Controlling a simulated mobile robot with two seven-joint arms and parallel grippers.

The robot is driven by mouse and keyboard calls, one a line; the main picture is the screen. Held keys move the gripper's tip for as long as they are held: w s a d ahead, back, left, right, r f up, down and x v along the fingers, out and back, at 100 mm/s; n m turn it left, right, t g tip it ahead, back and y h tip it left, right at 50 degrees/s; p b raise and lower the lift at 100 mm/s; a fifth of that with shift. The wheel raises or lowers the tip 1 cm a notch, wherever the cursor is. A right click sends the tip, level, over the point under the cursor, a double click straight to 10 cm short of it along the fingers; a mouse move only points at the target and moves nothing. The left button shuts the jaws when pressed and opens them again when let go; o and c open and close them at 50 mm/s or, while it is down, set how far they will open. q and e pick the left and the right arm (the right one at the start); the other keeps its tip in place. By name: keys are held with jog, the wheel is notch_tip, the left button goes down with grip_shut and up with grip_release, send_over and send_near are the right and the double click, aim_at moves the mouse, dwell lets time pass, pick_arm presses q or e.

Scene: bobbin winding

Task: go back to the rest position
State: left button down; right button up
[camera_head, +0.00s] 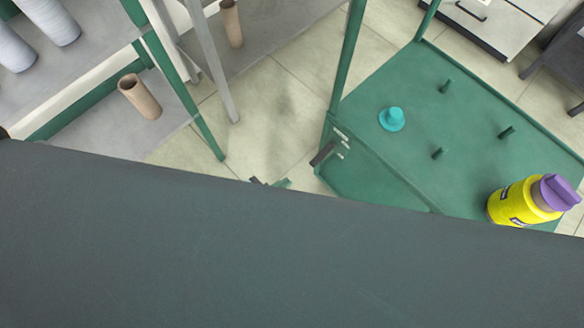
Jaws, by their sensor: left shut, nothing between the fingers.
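A broad dark grey surface fills the lower half of the head view and hides what lies behind it. I cannot tell whether it is a near part of my own body. My left gripper is shut and empty, but its fingers cannot be made out clearly here. My right gripper is not in view.
At right, a green cart (376,88) with upright pegs bears a teal cone-shaped piece (392,119) and a yellow bottle (520,203) with a purple cap. At left, grey shelves hold brown tubes (140,97) and pale spools (50,18). Tiled floor (265,115) lies open between.

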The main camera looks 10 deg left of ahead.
pick_arm(q)
jog(key=shift+s+a, duration=0.15)
jog(key=shift+s, duration=0.05)
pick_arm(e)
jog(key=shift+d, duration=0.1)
pick_arm(q)
jog(key=shift+s, duration=0.1)
dwell(0.3)
